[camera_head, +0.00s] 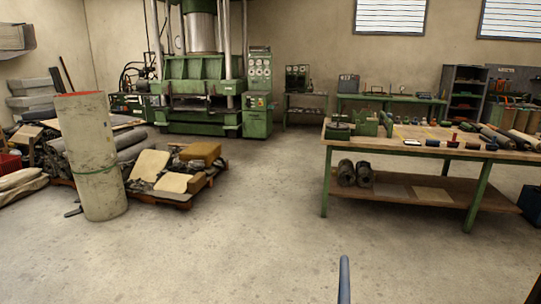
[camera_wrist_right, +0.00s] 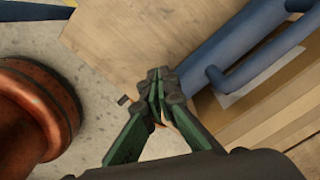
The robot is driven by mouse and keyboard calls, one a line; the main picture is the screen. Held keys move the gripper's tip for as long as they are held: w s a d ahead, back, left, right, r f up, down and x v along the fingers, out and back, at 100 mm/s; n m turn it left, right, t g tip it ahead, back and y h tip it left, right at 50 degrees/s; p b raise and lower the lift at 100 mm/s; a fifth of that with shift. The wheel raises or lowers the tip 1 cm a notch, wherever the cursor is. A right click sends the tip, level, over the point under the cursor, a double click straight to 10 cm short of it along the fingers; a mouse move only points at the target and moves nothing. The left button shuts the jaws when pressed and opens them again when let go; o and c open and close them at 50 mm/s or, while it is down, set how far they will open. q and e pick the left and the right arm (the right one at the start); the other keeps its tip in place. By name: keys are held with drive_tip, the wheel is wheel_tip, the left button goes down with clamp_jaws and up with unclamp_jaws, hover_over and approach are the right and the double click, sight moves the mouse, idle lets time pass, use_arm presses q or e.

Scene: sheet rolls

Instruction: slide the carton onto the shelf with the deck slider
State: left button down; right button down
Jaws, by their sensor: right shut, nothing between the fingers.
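My right gripper (camera_wrist_right: 158,90) is shut and empty in the right wrist view, with its green fingers together. Blue tubes (camera_wrist_right: 250,40) run beside its fingertips on the right; I cannot tell whether they belong to the deck slider. A tan flat surface (camera_wrist_right: 120,40) lies beyond the fingertips, and brown, board-like bands (camera_wrist_right: 280,105) show at the right; I cannot tell which of these, if any, is the carton. In the head view a blue bar (camera_head: 344,280) stands at the bottom edge. Neither gripper shows in the head view. I cannot make out the shelf for sure.
A copper-coloured round object (camera_wrist_right: 35,110) is left of my right gripper. In the head view a workbench (camera_head: 350,139) stands right, a tall pale roll (camera_head: 93,150) and a loaded pallet (camera_head: 178,198) left, a green press (camera_head: 200,75) behind. The middle floor is clear.

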drive_tip(key=shift+f, duration=0.1)
